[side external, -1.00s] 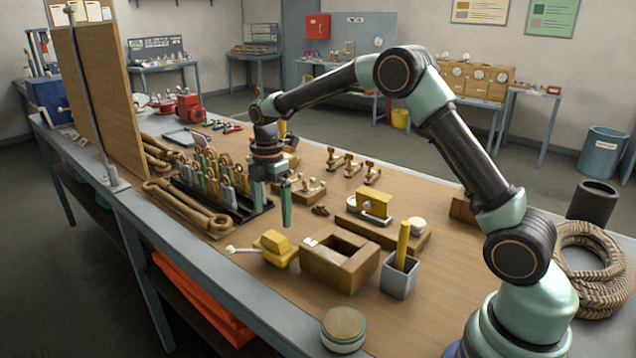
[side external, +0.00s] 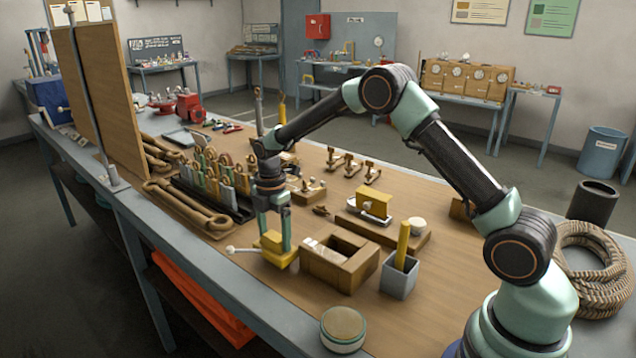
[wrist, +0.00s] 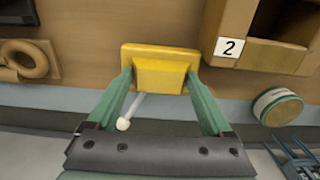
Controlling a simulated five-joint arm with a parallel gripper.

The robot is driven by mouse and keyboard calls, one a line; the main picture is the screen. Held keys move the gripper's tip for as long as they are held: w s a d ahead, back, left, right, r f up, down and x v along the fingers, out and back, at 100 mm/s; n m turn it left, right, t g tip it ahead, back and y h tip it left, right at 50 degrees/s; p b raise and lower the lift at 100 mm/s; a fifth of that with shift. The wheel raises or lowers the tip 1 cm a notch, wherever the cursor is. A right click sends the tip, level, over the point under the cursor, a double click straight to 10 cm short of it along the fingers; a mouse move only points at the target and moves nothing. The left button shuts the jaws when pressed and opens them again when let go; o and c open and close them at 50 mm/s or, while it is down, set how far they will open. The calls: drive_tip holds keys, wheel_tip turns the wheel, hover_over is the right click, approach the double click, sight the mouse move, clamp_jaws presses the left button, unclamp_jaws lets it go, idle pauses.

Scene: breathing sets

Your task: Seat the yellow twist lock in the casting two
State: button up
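The yellow twist lock (side external: 275,257), a block on a wider base with a pale ball-ended lever, sits on the bench near its front edge. It also shows in the wrist view (wrist: 160,73). My gripper (side external: 275,240) points down over it, one green finger on each side of its upper block. In the wrist view the fingertips (wrist: 160,80) lie close against the block's sides; I cannot tell whether they press on it. Casting two (side external: 340,262), a brown box with an open rectangular pocket, stands just right of the lock.
Right of the casting stands a grey cup (side external: 400,277) with a yellow stick. A rack of upright tools (side external: 215,180) is at left. A round tin (side external: 343,328) stands near the front edge.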

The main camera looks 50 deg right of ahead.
drive_tip(key=shift+r, duration=0.1)
clamp_jaws()
wheel_tip(320, 180, up, 20)
drive_tip(key=f, duration=0.1)
drive_tip(key=s+d+f, duration=0.2)
drive_tip(key=s+d, duration=0.2)
drive_tip(key=s, duration=0.2)
drive_tip(key=s+d+f, duration=0.3)
drive_tip(key=s+d, duration=0.1)
drive_tip(key=s, duration=0.3)
idle(0.3)
